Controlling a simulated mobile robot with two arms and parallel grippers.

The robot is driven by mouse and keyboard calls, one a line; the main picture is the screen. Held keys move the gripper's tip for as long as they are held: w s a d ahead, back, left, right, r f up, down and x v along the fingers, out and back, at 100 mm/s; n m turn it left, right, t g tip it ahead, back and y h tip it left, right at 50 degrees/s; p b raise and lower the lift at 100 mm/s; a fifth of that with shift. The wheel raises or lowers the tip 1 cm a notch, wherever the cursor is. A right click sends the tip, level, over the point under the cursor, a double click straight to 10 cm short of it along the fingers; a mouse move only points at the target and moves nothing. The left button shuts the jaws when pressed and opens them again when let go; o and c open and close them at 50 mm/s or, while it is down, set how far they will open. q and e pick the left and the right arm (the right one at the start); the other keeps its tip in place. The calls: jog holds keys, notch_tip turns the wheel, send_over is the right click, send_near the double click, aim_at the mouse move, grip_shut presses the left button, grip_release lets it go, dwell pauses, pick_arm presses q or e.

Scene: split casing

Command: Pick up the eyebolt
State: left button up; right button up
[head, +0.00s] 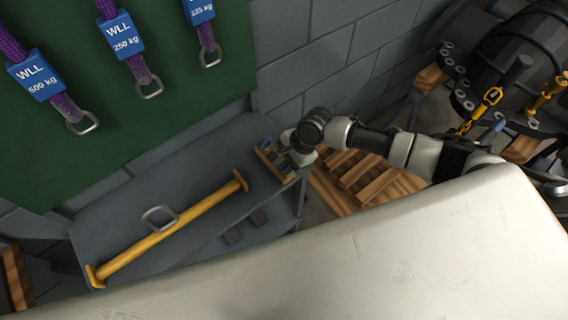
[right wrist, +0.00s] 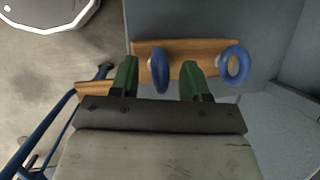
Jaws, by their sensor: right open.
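Two blue eyebolts stand in a wooden block (right wrist: 200,47); the block also shows at the right end of the grey bench in the head view (head: 266,164). In the right wrist view one eyebolt (right wrist: 160,73) is seen edge-on, between the green fingers of my right gripper (right wrist: 160,65). The other eyebolt (right wrist: 236,65) is to the right, outside the fingers, its ring facing the camera more. The right gripper is open, with a gap visible on both sides of the near eyebolt. In the head view the arm's end hides part of the block. My left gripper is out of view.
A yellow spreader bar (head: 165,235) with a metal ring lies along the grey bench (head: 130,205). Purple slings with blue tags hang on a green board (head: 160,95). A wooden pallet (head: 365,180) and a dark drum (head: 525,50) are to the right.

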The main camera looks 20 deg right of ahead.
grip_shut()
jog(key=shift+s, duration=0.1)
jog(key=shift+r, duration=0.15)
dwell(0.3)
